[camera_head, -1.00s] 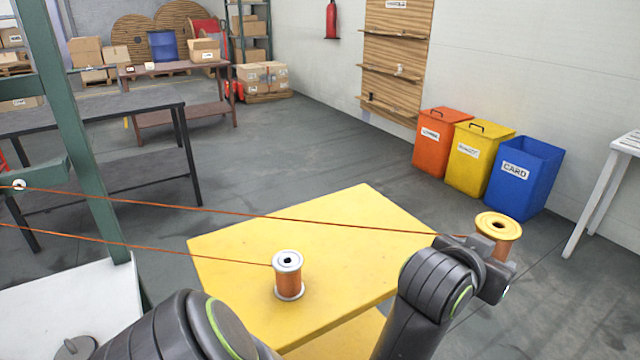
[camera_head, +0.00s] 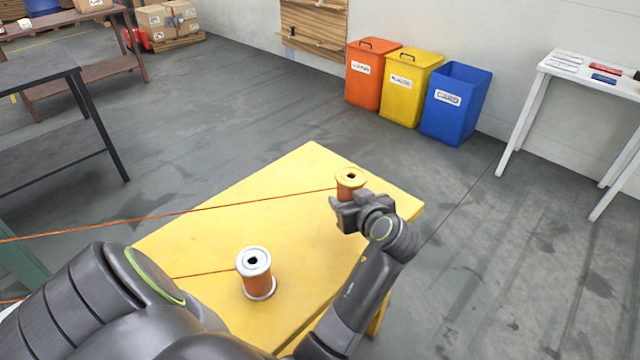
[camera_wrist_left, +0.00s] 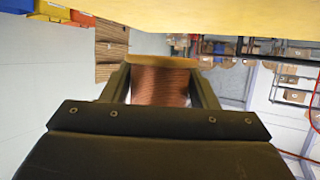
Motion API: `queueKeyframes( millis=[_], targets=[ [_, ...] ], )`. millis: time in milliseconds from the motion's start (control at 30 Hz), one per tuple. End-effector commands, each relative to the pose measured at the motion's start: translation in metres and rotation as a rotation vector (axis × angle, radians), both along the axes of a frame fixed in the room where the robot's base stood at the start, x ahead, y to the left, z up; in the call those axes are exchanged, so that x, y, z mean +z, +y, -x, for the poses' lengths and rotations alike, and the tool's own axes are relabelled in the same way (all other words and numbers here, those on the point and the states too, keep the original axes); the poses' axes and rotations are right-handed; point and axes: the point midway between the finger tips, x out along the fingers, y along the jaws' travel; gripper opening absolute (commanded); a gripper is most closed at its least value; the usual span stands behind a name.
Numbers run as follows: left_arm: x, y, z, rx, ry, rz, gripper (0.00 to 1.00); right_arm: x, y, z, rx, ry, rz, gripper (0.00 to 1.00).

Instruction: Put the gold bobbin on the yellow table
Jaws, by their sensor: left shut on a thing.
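The gold bobbin (camera_head: 350,177), with gold flanges and copper wire, is upright in my left gripper (camera_head: 348,203). The gripper is shut around its wound middle. In the head view it appears over the far right part of the yellow table (camera_head: 290,200). In the left wrist view the bobbin (camera_wrist_left: 160,86) sits between the two fingers, and a gap shows between its flange and the yellow table (camera_wrist_left: 215,15). The fingers hide part of the bobbin. My right gripper is not in view.
A silver-flanged bobbin (camera_head: 255,275) stands on the near part of the table. Copper wires stretch left from both bobbins. Orange (camera_head: 372,80), yellow (camera_head: 408,90) and blue (camera_head: 455,108) bins stand behind. A white table (camera_head: 590,75) is at right.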

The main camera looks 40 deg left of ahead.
Motion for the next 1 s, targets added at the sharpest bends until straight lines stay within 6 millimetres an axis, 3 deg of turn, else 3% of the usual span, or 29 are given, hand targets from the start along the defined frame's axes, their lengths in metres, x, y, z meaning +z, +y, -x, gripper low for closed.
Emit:
queueKeyframes(
  millis=[167,533,933,967,1000],
  targets=[
    [-0.026,0.000,0.000,-0.002,-0.002,-0.001,0.08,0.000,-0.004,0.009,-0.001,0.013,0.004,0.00],
    [-0.065,0.000,-0.001,-0.003,-0.002,-0.002,0.08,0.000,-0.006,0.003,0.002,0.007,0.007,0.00],
    [-0.072,0.000,-0.001,-0.003,-0.005,-0.002,0.08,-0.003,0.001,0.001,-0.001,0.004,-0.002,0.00],
    [-0.074,0.000,0.000,-0.003,0.000,0.001,0.55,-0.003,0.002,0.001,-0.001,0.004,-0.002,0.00],
    [-0.073,0.000,0.000,-0.003,0.000,0.001,0.60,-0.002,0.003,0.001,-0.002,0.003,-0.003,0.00]
  ],
)
